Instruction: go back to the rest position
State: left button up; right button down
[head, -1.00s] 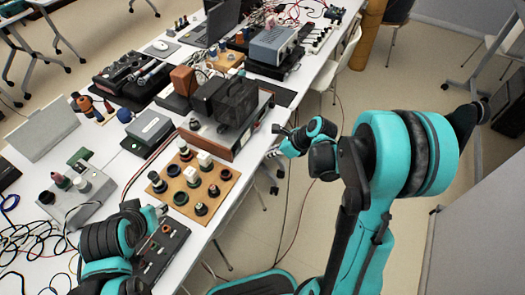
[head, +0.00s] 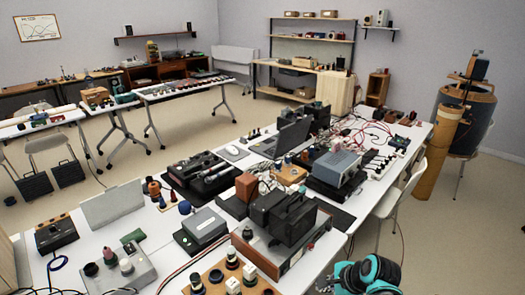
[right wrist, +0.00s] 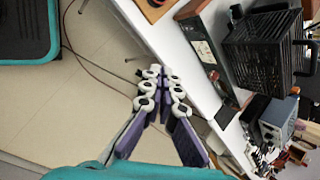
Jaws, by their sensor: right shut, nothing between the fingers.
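My right gripper (right wrist: 159,76) shows in the right wrist view, its fingers together with nothing between them. It hangs over the floor beside the front edge of the white table (right wrist: 178,58), apart from it. In the head view only a teal and black part of my right arm (head: 366,274) shows at the bottom edge, right of the table. My left gripper is not in either view now.
The long table holds a black caged device (head: 290,222), a grey box (head: 203,224), a blue-grey instrument (head: 337,166) and a wooden board with knobs (head: 212,270). A white chair (head: 403,195) stands at its right side.

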jog(key=s+r+n+t+h, duration=0.1)
jog(key=s+r+n, duration=0.2)
jog(key=s+n, duration=0.3)
jog(key=s+r+n+h, duration=0.2)
jog(key=s+n, duration=0.4)
jog(key=n, duration=0.6)
jog(key=shift+s+r+n+t, duration=0.15)
jog(key=shift+r+n+t, duration=0.25)
jog(key=shift+r, duration=0.1)
